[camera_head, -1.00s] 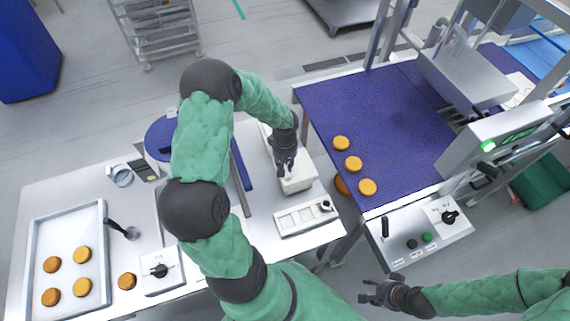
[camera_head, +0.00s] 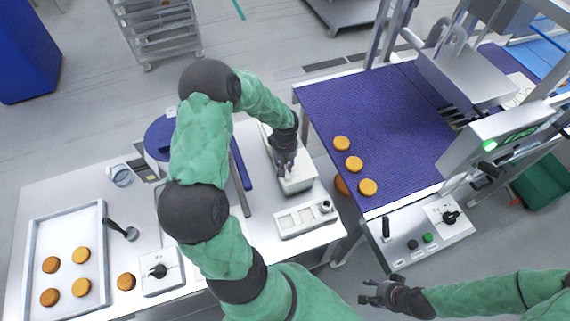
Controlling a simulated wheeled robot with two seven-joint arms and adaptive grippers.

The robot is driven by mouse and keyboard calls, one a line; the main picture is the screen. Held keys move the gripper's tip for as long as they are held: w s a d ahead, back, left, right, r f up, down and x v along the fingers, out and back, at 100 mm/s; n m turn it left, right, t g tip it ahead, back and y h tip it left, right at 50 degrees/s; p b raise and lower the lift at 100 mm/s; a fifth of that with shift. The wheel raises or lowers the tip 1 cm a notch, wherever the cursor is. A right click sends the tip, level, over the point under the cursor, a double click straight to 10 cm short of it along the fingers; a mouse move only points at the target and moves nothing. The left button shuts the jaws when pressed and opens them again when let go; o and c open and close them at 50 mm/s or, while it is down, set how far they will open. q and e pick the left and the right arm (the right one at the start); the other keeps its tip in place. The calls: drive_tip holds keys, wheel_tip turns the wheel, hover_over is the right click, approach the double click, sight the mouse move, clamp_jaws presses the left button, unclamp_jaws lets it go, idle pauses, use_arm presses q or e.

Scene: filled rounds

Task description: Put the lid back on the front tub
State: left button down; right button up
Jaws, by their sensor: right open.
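A white tub (camera_head: 300,179) stands on the right part of the white table, close to the conveyor. My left gripper (camera_head: 284,168) points down over this tub and hides part of its top; its fingers are too small and dark to tell open from shut. Another pale surface behind it is mostly hidden by my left forearm. I cannot clearly make out a separate lid. My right gripper (camera_head: 368,294) is open and empty, low in the view, in front of the conveyor and apart from everything.
A tray (camera_head: 37,245) with several orange rounds lies at left. The purple conveyor belt (camera_head: 375,105) carries three rounds. A clear jar (camera_head: 121,175) stands further back.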

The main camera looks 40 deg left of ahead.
use_arm(q)
drive_tip(key=shift+f+b, duration=0.25)
drive_tip(key=shift+b, duration=0.1)
idle(0.6)
drive_tip(key=c, duration=0.9)
unclamp_jaws()
drive_tip(key=shift+o, duration=0.3)
drive_tip(key=o, duration=0.4)
drive_tip(key=shift+o, duration=0.2)
drive_tip(key=shift+r, duration=0.1)
drive_tip(key=shift+r+p, duration=1.95)
drive_tip(key=shift+r, duration=1.5)
